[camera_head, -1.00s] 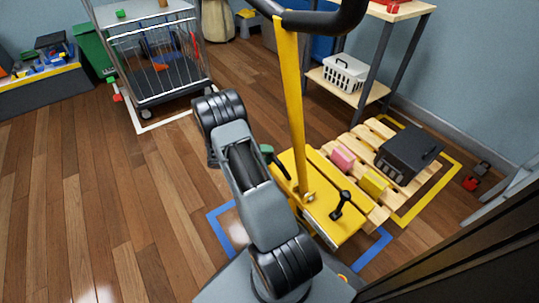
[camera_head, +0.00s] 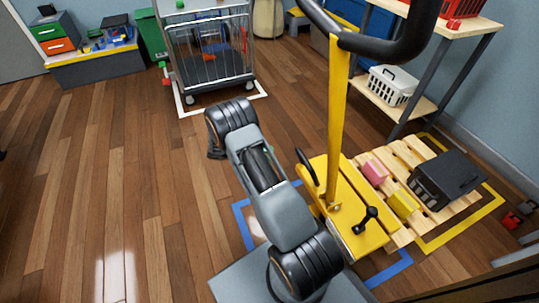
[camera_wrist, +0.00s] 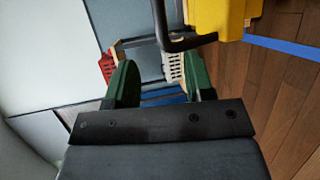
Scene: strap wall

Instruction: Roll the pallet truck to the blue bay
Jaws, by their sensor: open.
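The yellow pallet truck (camera_head: 355,215) stands with its body at the near end of a wooden pallet (camera_head: 395,160). Its yellow post (camera_head: 338,120) rises to a curved black handle (camera_head: 400,45), partly cut off at the top. The blue-outlined bay (camera_head: 244,228) is on the floor around the near side of the truck, partly hidden by my arm. In the wrist view my gripper (camera_wrist: 160,80) has its green fingers apart with nothing held. A bent black bar (camera_wrist: 163,30) shows just beyond them, near a yellow part (camera_wrist: 222,14).
The pallet carries a dark box (camera_head: 450,178), a pink block (camera_head: 375,172) and a yellow block (camera_head: 403,203). A yellow floor outline surrounds it. A wire cage cart (camera_head: 210,55) stands behind, a shelf (camera_head: 420,110) at right. Floor at left is clear.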

